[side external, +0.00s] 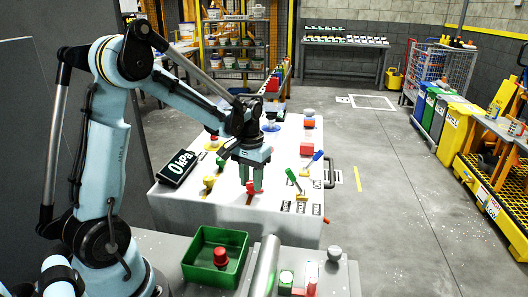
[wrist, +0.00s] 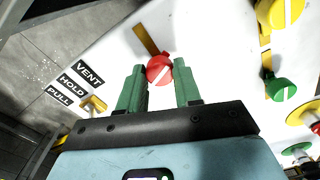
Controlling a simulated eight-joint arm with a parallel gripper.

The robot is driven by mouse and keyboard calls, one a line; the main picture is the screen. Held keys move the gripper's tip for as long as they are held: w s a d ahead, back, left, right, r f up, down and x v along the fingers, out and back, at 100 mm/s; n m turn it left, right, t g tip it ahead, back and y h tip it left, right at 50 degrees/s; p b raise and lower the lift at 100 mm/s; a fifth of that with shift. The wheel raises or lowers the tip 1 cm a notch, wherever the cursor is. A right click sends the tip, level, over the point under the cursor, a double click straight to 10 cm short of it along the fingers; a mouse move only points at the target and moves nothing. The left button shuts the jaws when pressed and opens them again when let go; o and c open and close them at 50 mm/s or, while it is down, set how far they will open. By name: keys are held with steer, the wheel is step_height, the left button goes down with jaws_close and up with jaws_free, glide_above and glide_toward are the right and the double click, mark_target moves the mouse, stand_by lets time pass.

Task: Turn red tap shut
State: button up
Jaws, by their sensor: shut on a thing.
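In the side external view the red tap (side external: 251,187) shows low between the fingertips of my gripper (side external: 251,183). The fingers point down at the panel. Part of the tap's sides is hidden by the fingers.
Yellow (side external: 209,181) and green (wrist: 281,89) taps stand beside it. A lever with a green handle (side external: 292,176) and one with a blue handle (side external: 317,156) stand to the right. Labels VENT, HOLD and PULL (wrist: 72,84) lie nearby. A display (side external: 179,165) reads 0 kPa.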

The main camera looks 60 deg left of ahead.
steer(key=m, duration=0.4)
steer(key=shift+m, duration=0.3)
stand_by(0.3)
steer(key=o, duration=1)
steer(key=shift+o, duration=0.2)
step_height(320, 180, up, 12)
steer(key=shift+d+r, duration=0.1)
steer(key=shift+d, duration=0.05)
steer(key=s+d+f+t, duration=0.1)
steer(key=s+d+t, duration=0.2)
steer(key=d, duration=0.4)
steer(key=s+d+f+t, duration=0.2)
steer(key=s+d+t, duration=0.2)
steer(key=d, duration=0.4)
steer(key=shift+s+d+f, duration=0.15)
steer(key=shift+s, duration=0.3)
